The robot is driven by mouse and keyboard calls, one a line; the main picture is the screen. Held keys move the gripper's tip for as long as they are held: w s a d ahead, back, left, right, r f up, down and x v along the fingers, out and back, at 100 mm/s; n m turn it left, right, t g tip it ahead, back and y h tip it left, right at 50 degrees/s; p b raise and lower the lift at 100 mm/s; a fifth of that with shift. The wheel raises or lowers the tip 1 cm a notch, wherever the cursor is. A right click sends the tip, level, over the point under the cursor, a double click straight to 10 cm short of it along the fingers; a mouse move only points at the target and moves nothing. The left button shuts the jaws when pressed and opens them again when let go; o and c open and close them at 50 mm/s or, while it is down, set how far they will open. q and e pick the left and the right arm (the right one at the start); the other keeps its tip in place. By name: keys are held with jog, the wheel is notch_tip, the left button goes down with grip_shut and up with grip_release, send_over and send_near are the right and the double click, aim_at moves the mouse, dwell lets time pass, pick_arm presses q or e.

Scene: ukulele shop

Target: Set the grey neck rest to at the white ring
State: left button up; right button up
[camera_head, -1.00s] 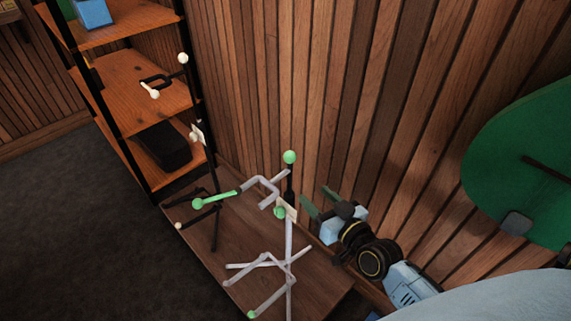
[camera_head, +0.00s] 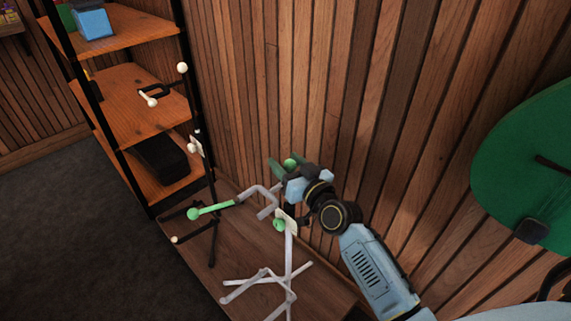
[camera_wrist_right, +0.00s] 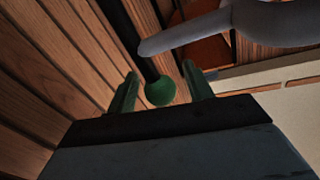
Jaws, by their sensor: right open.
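The grey stand's neck rest (camera_head: 258,189) is a U-shaped fork with a green-ended arm (camera_head: 212,208), at the top of the pale grey stand. A green ball (camera_head: 290,163) tops the stand's dark inner rod. My right gripper (camera_head: 282,172) is open around or right by this ball and hides most of the rod. In the right wrist view the ball (camera_wrist_right: 160,92) shows between the two open fingertips (camera_wrist_right: 159,92), with the grey neck rest (camera_wrist_right: 195,30) beyond. A green knob (camera_head: 279,224) and a white tag (camera_head: 289,226) sit lower on the stand. I cannot make out the white ring. My left gripper is not in view.
A black stand (camera_head: 212,205) with white knobs stands left of the grey one on the low wooden platform (camera_head: 236,245). A shelf (camera_head: 130,88) is at upper left. The slatted wall (camera_head: 400,90) is close behind my gripper. A green panel (camera_head: 535,150) hangs at right.

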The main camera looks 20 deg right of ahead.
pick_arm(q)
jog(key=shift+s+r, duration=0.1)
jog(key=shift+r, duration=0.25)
pick_arm(e)
jog(key=shift+w, duration=0.45)
grip_shut()
